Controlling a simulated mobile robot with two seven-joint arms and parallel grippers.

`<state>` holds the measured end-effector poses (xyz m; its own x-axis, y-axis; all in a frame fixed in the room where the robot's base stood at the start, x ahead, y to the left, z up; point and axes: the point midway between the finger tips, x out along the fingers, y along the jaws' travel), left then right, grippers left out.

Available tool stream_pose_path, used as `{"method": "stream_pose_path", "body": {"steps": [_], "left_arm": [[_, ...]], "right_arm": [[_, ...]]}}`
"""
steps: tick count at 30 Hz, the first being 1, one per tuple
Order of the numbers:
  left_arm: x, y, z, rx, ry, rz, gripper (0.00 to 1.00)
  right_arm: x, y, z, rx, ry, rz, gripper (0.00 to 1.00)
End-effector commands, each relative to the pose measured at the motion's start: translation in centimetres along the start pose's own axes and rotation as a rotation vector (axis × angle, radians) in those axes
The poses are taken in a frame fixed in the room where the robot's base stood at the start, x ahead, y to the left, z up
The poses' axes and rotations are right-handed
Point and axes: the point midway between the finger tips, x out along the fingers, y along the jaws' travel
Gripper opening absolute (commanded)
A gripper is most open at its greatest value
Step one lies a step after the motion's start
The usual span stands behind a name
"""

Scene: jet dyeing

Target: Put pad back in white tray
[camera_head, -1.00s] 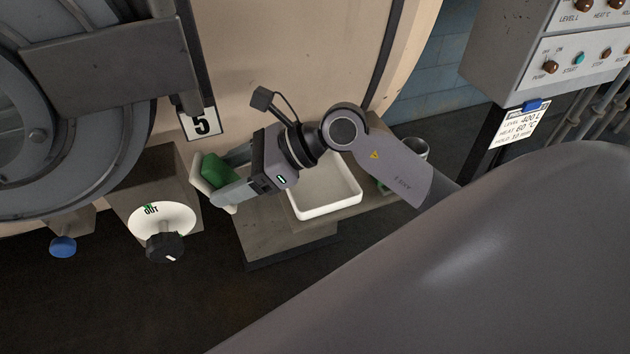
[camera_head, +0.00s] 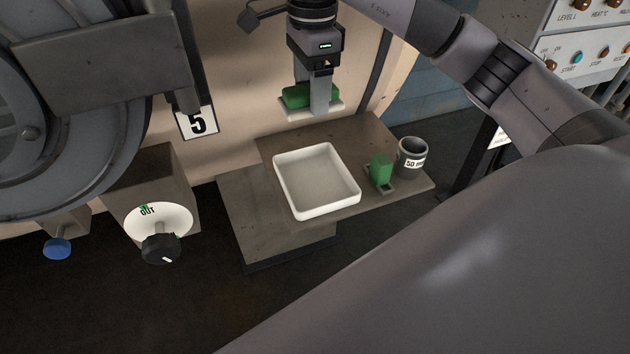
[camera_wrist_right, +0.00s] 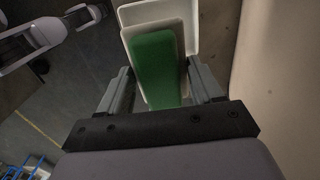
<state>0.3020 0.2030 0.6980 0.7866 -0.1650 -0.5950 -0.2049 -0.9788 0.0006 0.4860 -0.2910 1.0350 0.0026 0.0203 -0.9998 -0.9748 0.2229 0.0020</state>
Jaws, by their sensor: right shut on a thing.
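The pad (camera_head: 297,96) is a green block on a flat white base. My right gripper (camera_head: 319,108) is shut on its green part and holds it above the back of the bench. In the right wrist view the green part (camera_wrist_right: 158,70) lies between the two fingers. The white tray (camera_head: 317,178) is a shallow square with raised rims. It stands empty on the bench, in front of and below the pad. The pad is apart from the tray. My left gripper is not in view.
A grey cup (camera_head: 412,157) marked 50 and a small green block (camera_head: 380,170) in a holder stand right of the tray on the bench (camera_head: 250,222). A dial box (camera_head: 160,190) stands to the left. A cream machine wall (camera_head: 270,60) rises behind the bench.

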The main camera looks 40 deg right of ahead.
Motion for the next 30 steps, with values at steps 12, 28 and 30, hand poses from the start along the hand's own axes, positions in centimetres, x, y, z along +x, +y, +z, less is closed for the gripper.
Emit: {"method": "stream_pose_path", "body": {"steps": [12,28,30], "left_arm": [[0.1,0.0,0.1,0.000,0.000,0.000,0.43],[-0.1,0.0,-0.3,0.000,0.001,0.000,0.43],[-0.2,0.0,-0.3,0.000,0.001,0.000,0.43]], "right_arm": [[6.6,0.1,-0.9,0.013,0.018,0.006,0.41],[15.4,-0.1,-1.0,0.012,0.015,0.000,0.41],[16.2,0.0,-1.0,0.012,0.016,0.003,0.41]]}}
